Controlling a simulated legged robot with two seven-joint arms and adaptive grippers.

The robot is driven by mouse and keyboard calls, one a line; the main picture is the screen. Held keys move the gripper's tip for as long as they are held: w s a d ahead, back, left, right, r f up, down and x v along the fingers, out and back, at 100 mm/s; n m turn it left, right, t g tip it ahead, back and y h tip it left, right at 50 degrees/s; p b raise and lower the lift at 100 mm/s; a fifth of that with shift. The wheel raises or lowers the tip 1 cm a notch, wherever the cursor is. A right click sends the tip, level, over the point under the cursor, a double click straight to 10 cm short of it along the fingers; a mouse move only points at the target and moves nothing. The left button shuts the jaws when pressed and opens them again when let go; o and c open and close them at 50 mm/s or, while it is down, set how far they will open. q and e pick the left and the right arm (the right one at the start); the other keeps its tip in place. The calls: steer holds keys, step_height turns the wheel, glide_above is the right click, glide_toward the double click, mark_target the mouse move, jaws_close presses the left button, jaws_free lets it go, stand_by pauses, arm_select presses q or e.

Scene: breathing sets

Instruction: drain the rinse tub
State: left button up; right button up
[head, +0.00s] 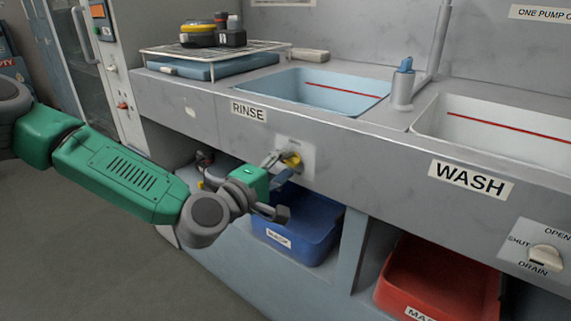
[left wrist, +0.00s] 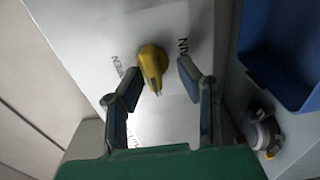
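The rinse tub (head: 345,88) is set in the grey counter, pale blue inside with a red line; I cannot tell its water level. Below its RINSE label, a yellow drain knob (head: 292,160) sits on a light plate on the counter front. My left gripper (head: 280,186) is in front of the knob and partly hides it. In the left wrist view the knob (left wrist: 152,65) lies between the fingertips of my left gripper (left wrist: 158,76). The fingers are open, with a gap on each side of the knob. The plate's lettering is partly covered. My right gripper is not seen.
A blue bin (head: 300,225) stands on the shelf just below the gripper. A red bin (head: 440,280) is farther right. The wash tub (head: 500,130) has a separate white drain knob (head: 545,257). A blue-topped pump (head: 403,85) stands between the tubs. A wire rack (head: 215,50) holds gear.

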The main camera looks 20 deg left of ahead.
arm_select(q)
steer(key=shift+a+r, duration=0.1)
steer(key=shift+r, duration=0.05)
steer(key=v, duration=0.7)
steer(key=shift+s, duration=0.15)
steer(key=shift+a, duration=0.1)
